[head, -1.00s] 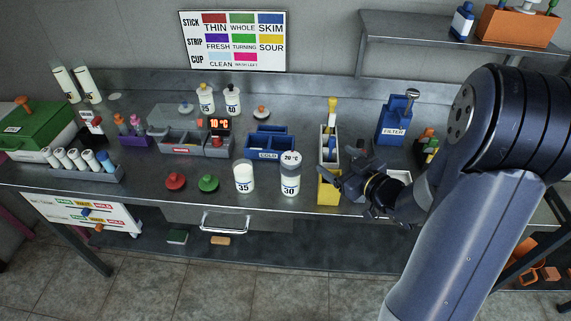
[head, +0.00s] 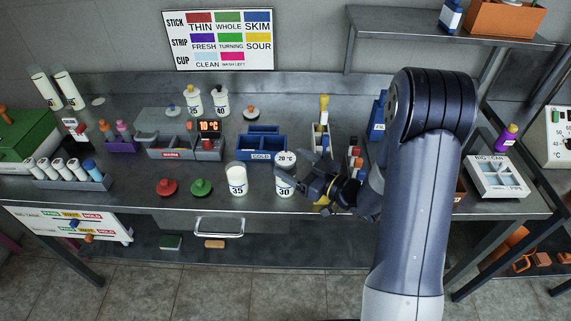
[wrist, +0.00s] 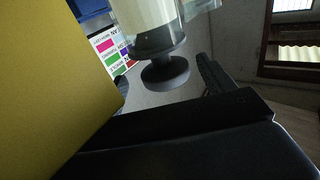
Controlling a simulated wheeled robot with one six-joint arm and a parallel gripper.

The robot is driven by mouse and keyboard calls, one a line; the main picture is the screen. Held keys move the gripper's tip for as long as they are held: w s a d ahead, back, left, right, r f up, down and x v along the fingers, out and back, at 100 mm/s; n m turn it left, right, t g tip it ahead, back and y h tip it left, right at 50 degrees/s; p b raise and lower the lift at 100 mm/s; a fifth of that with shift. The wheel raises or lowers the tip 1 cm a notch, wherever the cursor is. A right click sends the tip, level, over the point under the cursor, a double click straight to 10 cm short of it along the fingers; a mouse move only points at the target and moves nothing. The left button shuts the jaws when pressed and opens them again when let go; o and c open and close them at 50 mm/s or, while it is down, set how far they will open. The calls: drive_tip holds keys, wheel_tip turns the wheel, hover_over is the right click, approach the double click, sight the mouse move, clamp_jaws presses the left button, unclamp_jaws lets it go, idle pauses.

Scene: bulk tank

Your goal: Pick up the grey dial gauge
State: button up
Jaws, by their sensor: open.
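The dial gauge (head: 285,158) shows a round face reading 20 °C and sits on top of the white jar marked 30 (head: 286,182). My gripper (head: 301,174) is open and empty just right of the jar, its fingers pointing left towards it. In the wrist view the picture is turned over. There a dark grey disc (wrist: 165,72), apparently the gauge, stands out from the end of the pale jar (wrist: 145,14), in the space beyond my fingers. I see no contact with it.
A yellow surface (wrist: 65,75) fills the wrist view's left side, very close. The white jar marked 35 (head: 237,181) stands left of jar 30. A blue bin (head: 260,146) is behind. A caddy (head: 320,142) stands behind my gripper. The table's front edge is close.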

sight(279, 158)
drive_tip(key=p+x, duration=0.1)
drive_tip(key=x, duration=0.3)
drive_tip(key=shift+s+a, duration=0.1)
drive_tip(key=shift+s, duration=0.15)
drive_tip(key=shift+w+a+f+p, duration=0.2)
drive_tip(key=shift+w+a+p, duration=0.1)
drive_tip(key=shift+c, duration=0.6)
drive_tip(key=c, duration=1)
drive_tip(key=shift+r, duration=0.15)
wheel_tip(279, 158, up, 9)
drive_tip(key=shift+r+b, duration=0.1)
drive_tip(key=shift+b, duration=0.4)
drive_tip(key=shift+c, duration=0.3)
drive_tip(key=shift+r+p, duration=1.45)
drive_tip(key=shift+r, duration=0.3)
